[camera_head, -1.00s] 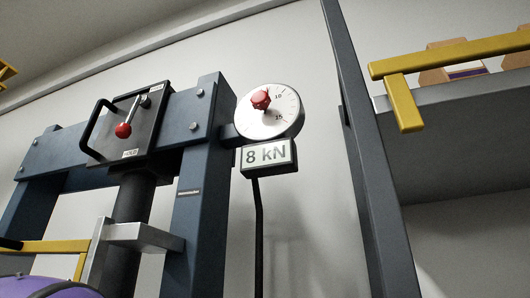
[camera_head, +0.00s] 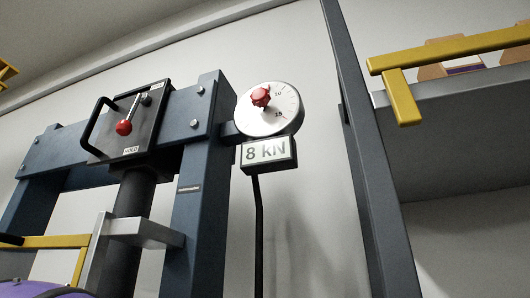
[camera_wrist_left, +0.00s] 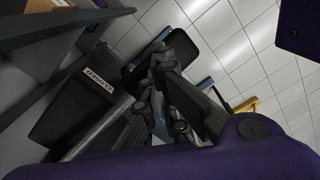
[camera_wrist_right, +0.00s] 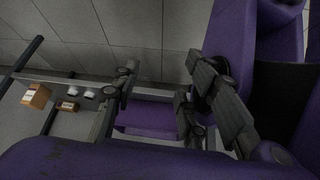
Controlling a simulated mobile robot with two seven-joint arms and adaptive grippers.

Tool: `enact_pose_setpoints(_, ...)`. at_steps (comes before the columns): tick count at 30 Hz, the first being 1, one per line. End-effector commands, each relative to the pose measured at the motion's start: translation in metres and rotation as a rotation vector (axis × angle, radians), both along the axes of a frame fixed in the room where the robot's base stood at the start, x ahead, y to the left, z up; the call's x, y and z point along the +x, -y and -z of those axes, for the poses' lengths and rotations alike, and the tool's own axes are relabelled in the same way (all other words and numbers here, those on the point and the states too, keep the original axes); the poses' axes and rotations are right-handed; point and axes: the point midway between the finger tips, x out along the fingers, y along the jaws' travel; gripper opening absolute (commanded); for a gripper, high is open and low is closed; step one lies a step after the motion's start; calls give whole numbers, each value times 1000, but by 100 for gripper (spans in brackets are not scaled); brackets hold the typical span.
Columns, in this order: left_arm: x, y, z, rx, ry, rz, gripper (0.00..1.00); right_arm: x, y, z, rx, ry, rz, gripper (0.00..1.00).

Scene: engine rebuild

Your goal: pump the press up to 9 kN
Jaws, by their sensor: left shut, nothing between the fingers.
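The press (camera_head: 202,215) is a blue-grey frame with a dark central ram (camera_head: 132,200). Its white round gauge (camera_head: 285,115) has a red knob in front, and the readout below (camera_head: 266,153) shows 8 kN. A black valve box (camera_head: 128,142) on the crossbeam carries a black handle and a lever with a red ball (camera_head: 124,127). Neither gripper shows in the head view. In the left wrist view my left gripper (camera_wrist_left: 164,55) is shut and empty. In the right wrist view my right gripper (camera_wrist_right: 160,75) is open, with nothing visible between its fingers. No pump handle can be made out for certain.
A dark post (camera_head: 362,170) and a grey shelf (camera_head: 470,95) with a yellow rail (camera_head: 450,52) stand to the right. A black labelled box (camera_wrist_left: 80,105) lies near my left gripper. Small boxes (camera_wrist_right: 36,95) sit on a shelf left of my right gripper.

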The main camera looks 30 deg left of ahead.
Motion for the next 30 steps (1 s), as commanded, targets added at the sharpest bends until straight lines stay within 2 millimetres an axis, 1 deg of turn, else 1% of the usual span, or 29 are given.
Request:
enact_pose_setpoints(6,0,0,0,0,-1,0,0,-1,0,0,4,-4,5,40)
enact_pose_setpoints(7,0,0,0,0,-1,0,0,1,0,-3,5,-3,10,40)
enact_pose_setpoints(9,0,0,0,0,-1,0,0,13,0,-20,14,16,31,40)
enact_pose_setpoints(12,0,0,-22,0,4,-1,0,18,-1,-32,14,27,25,40)
enact_pose_setpoints(30,0,0,-119,1,5,-1,0,45,-6,-92,8,93,-6,40)
